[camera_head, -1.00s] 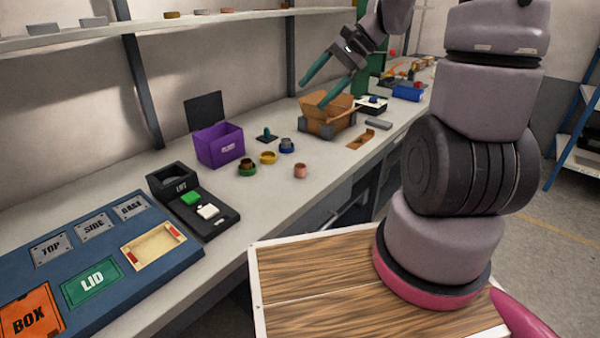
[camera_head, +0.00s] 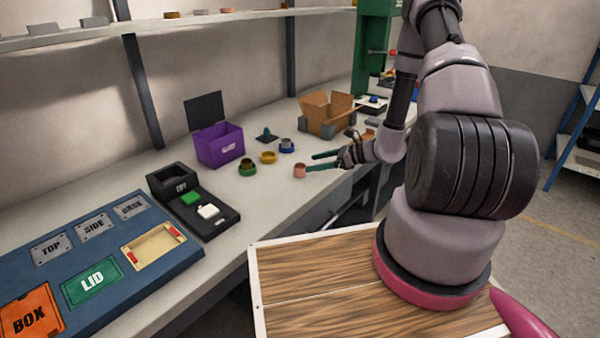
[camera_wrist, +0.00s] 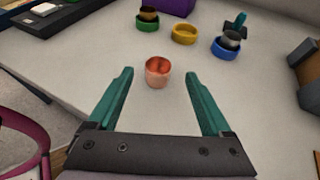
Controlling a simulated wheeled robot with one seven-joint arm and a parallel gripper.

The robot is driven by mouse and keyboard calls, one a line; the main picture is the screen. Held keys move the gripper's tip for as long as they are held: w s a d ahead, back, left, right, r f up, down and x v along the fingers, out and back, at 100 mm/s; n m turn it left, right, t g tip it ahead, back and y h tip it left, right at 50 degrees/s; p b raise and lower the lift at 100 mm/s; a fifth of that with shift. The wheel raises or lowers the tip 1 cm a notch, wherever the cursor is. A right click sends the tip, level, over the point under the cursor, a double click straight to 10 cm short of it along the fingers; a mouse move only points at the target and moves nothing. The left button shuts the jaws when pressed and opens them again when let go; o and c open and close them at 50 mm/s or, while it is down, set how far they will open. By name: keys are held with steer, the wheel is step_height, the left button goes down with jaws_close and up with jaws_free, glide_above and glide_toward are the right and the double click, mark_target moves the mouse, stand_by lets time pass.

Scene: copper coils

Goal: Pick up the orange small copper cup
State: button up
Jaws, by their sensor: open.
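The small orange copper cup (camera_head: 299,171) stands upright on the grey bench top, near its front edge. In the wrist view the cup (camera_wrist: 158,72) is just beyond the fingertips, roughly centred between the two teal fingers, and its open top shows a shiny copper inside. My gripper (camera_head: 312,162) is open and empty, level with the bench and beside the cup on its right. In the wrist view my gripper (camera_wrist: 158,75) has its fingers wide apart, with neither seen touching the cup.
Behind the cup are a green ring (camera_wrist: 148,22), a yellow ring (camera_wrist: 184,34) and a blue ring (camera_wrist: 226,48) with a dark piece in it. A purple box (camera_head: 219,145) and a cardboard box (camera_head: 328,114) stand farther back. The bench around the cup is clear.

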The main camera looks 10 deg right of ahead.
mark_target(296, 167)
steer(key=x, duration=0.9)
steer(key=shift+a+f, duration=0.15)
steer(key=shift+f, duration=0.05)
jaws_close()
